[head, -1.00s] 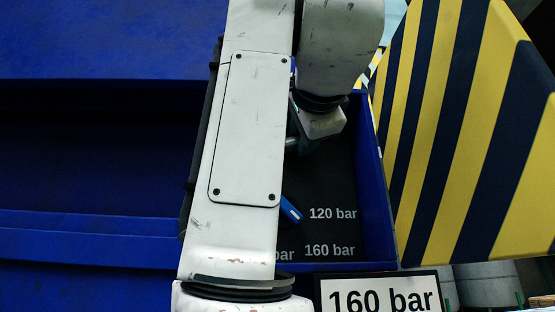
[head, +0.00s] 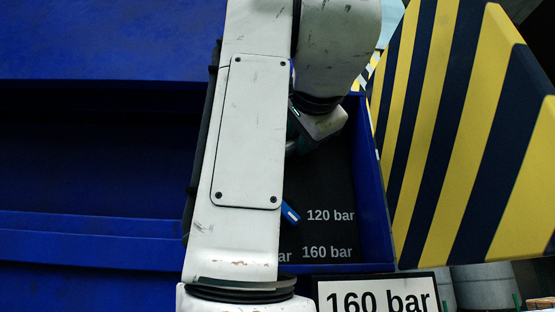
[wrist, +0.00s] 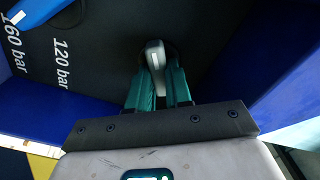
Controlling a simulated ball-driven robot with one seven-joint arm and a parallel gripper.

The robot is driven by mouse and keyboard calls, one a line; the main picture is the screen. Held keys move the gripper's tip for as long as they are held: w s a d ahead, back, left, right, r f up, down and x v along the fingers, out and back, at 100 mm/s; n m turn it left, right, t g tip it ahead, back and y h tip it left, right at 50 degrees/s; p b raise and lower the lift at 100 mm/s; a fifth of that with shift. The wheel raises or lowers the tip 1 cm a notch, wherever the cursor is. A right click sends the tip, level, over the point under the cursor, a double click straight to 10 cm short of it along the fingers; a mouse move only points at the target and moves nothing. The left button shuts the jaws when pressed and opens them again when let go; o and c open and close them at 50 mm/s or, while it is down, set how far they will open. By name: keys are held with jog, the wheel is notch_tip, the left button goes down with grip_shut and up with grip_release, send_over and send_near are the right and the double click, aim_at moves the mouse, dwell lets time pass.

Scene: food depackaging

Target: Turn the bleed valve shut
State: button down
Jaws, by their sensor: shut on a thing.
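A grey lever (wrist: 155,58) stands out from the dark panel (wrist: 105,50) in the wrist view. It looks like the bleed valve's handle, though no label for it shows. My gripper (wrist: 160,78) has its two teal fingers either side of this lever and is shut on it. The lever's lower end lies between the fingers and its round mount is partly in shadow. In the head view my arm hides the lever and most of my gripper; only a bit of teal shows beside the arm.
A blue lever (head: 290,212) sits on the panel near the "120 bar" (head: 330,216) and "160 bar" (head: 327,252) markings. Blue walls (head: 376,200) enclose the panel. A striped yellow and dark board (head: 455,140) stands at the right. A "160 bar" sign (head: 375,292) is in front.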

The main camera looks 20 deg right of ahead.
jog(key=shift+w+a+f+n+b, duration=0.15)
jog(key=shift+n+b, duration=0.45)
jog(key=shift+n, duration=4.25)
jog(key=shift+s+a+n+b, duration=0.1)
jog(key=shift+n+b, duration=0.55)
jog(key=shift+n, duration=4.25)
jog(key=shift+w+a+f+n+b, duration=0.15)
jog(key=shift+n+b, duration=0.45)
jog(key=shift+n, duration=4.25)
jog(key=shift+r, duration=0.1)
jog(key=c, duration=1)
grip_release()
jog(key=shift+c, duration=0.2)
jog(key=shift+s, duration=0.1)
